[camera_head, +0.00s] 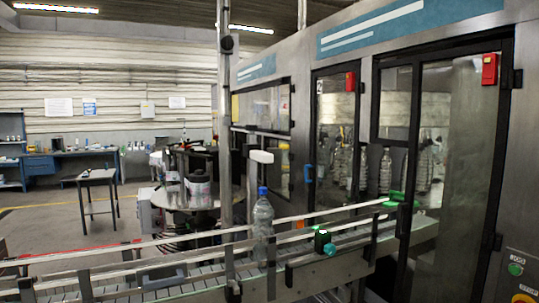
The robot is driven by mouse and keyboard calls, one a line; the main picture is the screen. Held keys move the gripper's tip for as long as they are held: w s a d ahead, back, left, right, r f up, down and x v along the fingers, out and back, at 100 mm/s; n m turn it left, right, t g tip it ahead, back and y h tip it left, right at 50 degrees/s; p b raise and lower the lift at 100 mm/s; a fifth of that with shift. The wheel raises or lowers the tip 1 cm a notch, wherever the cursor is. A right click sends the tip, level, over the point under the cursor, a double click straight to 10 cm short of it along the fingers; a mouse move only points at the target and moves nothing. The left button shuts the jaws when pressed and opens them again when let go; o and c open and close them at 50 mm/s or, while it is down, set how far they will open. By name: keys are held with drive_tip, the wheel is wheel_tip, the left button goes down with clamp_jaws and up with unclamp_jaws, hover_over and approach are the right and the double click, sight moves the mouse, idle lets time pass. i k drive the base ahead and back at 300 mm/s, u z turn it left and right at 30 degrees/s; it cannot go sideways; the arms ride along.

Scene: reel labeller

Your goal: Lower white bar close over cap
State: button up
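A clear plastic bottle (263,222) stands upright on the conveyor near the middle of the view. Its blue cap (262,191) is on top. A short white bar (262,156) is above the cap, with a clear gap between them. It lies roughly level, beside the grey vertical post (225,120). What holds the bar up is hard to make out. My gripper is not in view.
The conveyor (205,275) runs across the front with guide rails (150,243) along it. A green-and-black sensor (324,243) sits right of the bottle. Glass machine doors (450,170) stand behind at right. A small table (98,177) stands on open floor at left.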

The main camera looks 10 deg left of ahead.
sight(254, 152)
drive_tip(key=u, duration=0.05)
drive_tip(key=i, duration=0.95)
drive_tip(key=z, duration=0.05)
